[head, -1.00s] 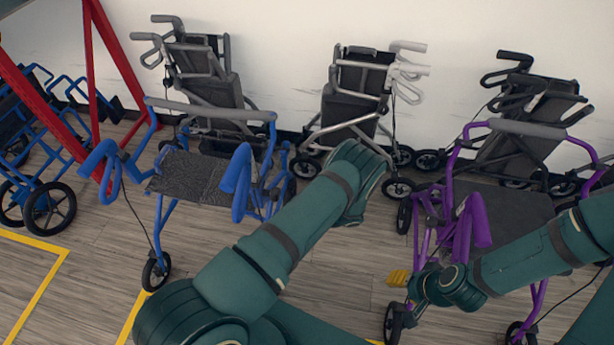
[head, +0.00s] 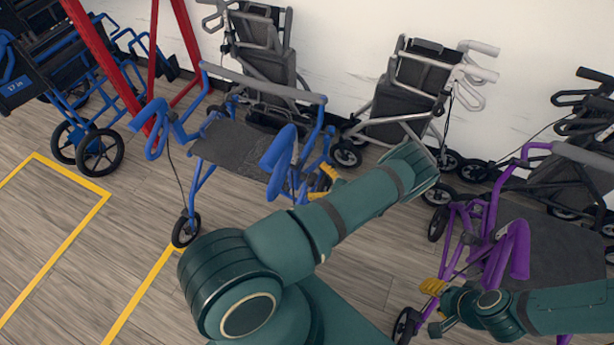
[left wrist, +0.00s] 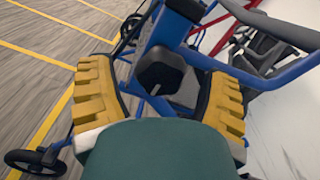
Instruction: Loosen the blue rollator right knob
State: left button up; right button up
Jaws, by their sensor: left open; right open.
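The blue rollator (head: 235,145) stands left of centre in the head view, with a dark seat and blue handles. My left gripper (head: 326,182) is at its right side, partly hidden behind my own arm and the frame. In the left wrist view a black knob (left wrist: 160,72) sits on the blue frame (left wrist: 172,28). My left gripper (left wrist: 163,85) is open there, its yellow fingers on either side of the knob; I cannot tell if they touch it. My right gripper (head: 434,306) is open and empty beside the purple rollator.
The purple rollator (head: 515,250) stands at the right. Grey rollators (head: 405,95) line the white wall behind. A red frame (head: 110,65) and a blue wheeled chair (head: 60,75) are at the left. The floor with yellow lines (head: 75,238) is clear at the lower left.

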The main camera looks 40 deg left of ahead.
aim_at(307, 178)
pick_arm(q)
jog(key=shift+x, duration=1.6)
jog(key=c, duration=1.3)
